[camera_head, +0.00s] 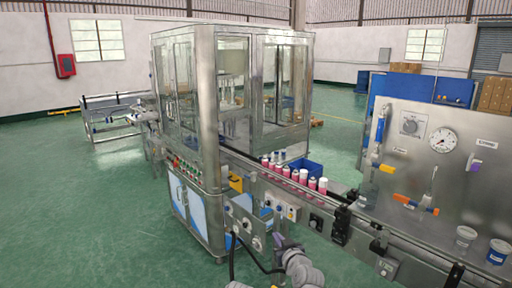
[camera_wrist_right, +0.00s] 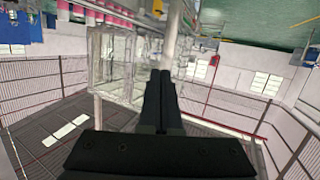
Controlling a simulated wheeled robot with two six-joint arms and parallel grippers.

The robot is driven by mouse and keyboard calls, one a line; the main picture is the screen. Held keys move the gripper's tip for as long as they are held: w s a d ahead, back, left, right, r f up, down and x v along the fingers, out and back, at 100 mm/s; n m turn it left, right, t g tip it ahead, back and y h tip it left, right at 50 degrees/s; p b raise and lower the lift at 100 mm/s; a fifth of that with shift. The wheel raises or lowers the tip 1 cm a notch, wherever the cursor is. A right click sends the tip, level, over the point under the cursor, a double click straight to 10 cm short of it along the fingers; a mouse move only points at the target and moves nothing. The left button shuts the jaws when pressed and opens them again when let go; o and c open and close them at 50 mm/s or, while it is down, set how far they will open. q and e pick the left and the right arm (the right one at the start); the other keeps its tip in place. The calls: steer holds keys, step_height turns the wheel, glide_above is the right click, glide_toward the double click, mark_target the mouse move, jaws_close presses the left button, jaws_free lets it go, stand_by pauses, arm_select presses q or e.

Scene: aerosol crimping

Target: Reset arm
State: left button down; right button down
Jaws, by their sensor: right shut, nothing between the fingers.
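My right gripper (camera_wrist_right: 161,74) shows in the right wrist view as two dark fingers lying together, with nothing between them. The fingertips are in open air, apart from the machine and the cans. In the head view, light grey arm parts show at the bottom centre, in front of the conveyor; the fingertips are hard to make out there. I cannot make out my left gripper in either view.
A glass-walled steel machine (camera_head: 207,110) stands at the centre. Several pink cans (camera_head: 303,177) line the conveyor (camera_head: 335,205), beside a blue bin (camera_head: 313,168). A steel panel (camera_head: 440,120) with a gauge (camera_head: 443,140) stands right. Green floor (camera_head: 85,210) is clear at left.

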steer(key=s+a+f+n+g, duration=0.2)
steer(key=s+a+f+g, duration=0.35)
steer(key=f, duration=0.35)
steer(key=s+d+f+g+h, duration=0.1)
steer(key=s+f+g, duration=0.2)
steer(key=s, duration=0.4)
steer(key=s+d+f+m+g+h+b, duration=0.1)
steer(key=s+f+g+h, duration=0.1)
steer(key=s, duration=0.4)
steer(key=s+d+f+g+h, duration=0.2)
steer(key=s+f+g, duration=0.2)
steer(key=s, duration=0.3)
steer(key=shift+s+f+m+g, duration=0.3)
steer(key=shift+m+g, duration=0.1)
steer(key=shift+g, duration=0.05)
steer(key=shift+d, duration=0.1)
